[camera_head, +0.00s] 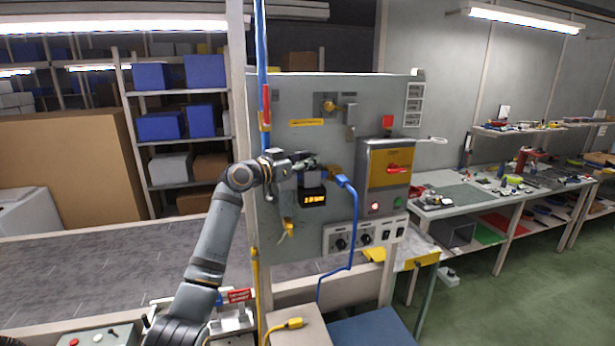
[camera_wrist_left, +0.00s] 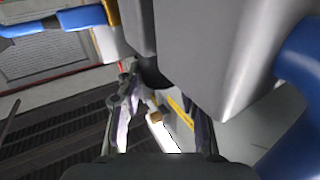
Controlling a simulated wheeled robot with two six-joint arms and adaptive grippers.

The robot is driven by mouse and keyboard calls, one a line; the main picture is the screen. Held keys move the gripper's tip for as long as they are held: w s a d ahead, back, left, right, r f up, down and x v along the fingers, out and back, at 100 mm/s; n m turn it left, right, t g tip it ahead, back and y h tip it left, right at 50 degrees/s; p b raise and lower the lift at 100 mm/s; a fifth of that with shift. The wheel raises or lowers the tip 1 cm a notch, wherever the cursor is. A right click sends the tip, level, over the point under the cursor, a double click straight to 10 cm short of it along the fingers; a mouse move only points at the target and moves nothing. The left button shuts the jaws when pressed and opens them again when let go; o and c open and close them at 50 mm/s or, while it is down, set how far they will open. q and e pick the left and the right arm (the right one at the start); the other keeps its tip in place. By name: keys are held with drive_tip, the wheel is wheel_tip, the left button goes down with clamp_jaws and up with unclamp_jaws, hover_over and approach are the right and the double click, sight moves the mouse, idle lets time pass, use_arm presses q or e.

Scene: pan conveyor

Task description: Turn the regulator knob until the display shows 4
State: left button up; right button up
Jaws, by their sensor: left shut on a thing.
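The control panel (camera_head: 290,215) stands upright ahead of me. The display (camera_head: 314,198) is a small dark box on it with glowing orange digits, too small to read surely. My left gripper (camera_head: 312,163) is at the panel just above the display, shut on what appears to be the regulator knob, which the fingers mostly hide. In the left wrist view, my gripper's two fingers (camera_wrist_left: 162,108) stand apart, with a dark rounded part (camera_wrist_left: 153,74), likely the knob, beyond them under a grey housing (camera_wrist_left: 215,50). My right gripper is not in view.
A blue cable with a plug (camera_head: 342,181) hangs right of the display. A grey and yellow switch box (camera_head: 386,178) with a red handle is further right. Black rotary knobs (camera_head: 341,243) sit lower on the panel. A blue pipe (camera_head: 261,50) runs up the left edge.

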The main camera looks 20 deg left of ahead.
use_arm(q)
drive_tip(key=shift+w+a+f+m+g+h+b, duration=0.1)
drive_tip(key=shift+a+f+m+g+h+b, duration=0.1)
drive_tip(key=shift+m+g+h+b, duration=0.4)
drive_tip(key=shift+r+m+g+h+b, duration=0.1)
drive_tip(key=shift+m+g+h+b, duration=0.55)
drive_tip(key=shift+m+h, duration=0.4)
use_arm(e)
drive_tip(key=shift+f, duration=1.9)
use_arm(q)
drive_tip(key=shift+h, duration=0.45)
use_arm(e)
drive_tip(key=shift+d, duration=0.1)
use_arm(q)
drive_tip(key=o, duration=1)
drive_tip(key=shift+c, duration=0.2)
drive_tip(key=shift+o, duration=1.1)
drive_tip(key=shift+d+r, duration=0.1)
drive_tip(key=shift+r, duration=0.05)
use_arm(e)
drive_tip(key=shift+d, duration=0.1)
